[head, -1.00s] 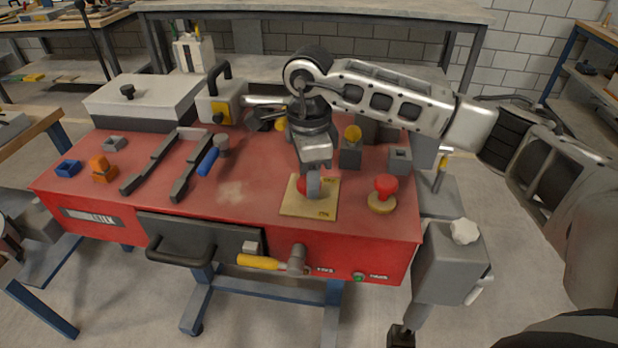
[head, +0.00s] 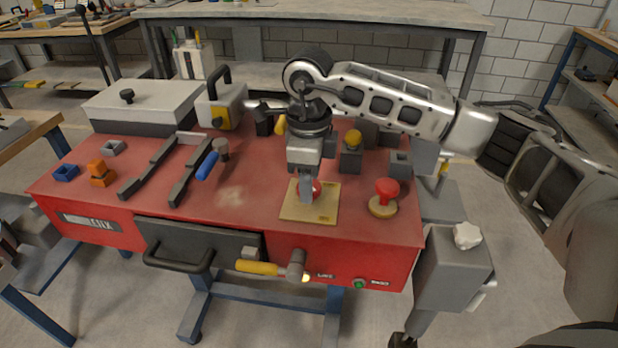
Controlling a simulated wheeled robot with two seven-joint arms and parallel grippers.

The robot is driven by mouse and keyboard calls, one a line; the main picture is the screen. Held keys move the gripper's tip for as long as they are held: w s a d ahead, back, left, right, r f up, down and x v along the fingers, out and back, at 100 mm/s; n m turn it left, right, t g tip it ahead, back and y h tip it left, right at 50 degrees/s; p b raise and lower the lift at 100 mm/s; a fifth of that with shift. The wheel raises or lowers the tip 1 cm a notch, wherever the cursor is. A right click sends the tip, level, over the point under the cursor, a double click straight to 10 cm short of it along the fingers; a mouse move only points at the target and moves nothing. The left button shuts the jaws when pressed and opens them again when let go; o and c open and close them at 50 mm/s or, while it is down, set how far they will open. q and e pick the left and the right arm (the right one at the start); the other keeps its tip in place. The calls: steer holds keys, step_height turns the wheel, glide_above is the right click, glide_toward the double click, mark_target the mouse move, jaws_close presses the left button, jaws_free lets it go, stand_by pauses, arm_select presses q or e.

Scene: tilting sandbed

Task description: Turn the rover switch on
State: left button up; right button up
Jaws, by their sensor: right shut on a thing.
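A tan square plate (head: 325,213) with small dark markings lies on the red bench top near its front edge. A red knob (head: 317,188) sits on this plate; I take it to be the rover switch. My right gripper (head: 306,195) points down from above and is shut on the knob. The fingers hide much of the knob, so its exact setting cannot be read. My left gripper is not in view.
A red mushroom button (head: 386,192) stands just right of the plate. A yellow-topped post (head: 352,143) and a grey block (head: 400,163) stand behind. A blue-handled tool (head: 207,165) lies left. A yellow lever (head: 258,268) is on the front. The bench's middle is clear.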

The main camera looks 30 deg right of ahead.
steer(key=shift+r, duration=0.1)
steer(key=o, duration=1)
steer(key=shift+c, duration=0.2)
step_height(320, 180, up, 16)
steer(key=shift+p, duration=0.4)
steer(key=shift+s, duration=0.1)
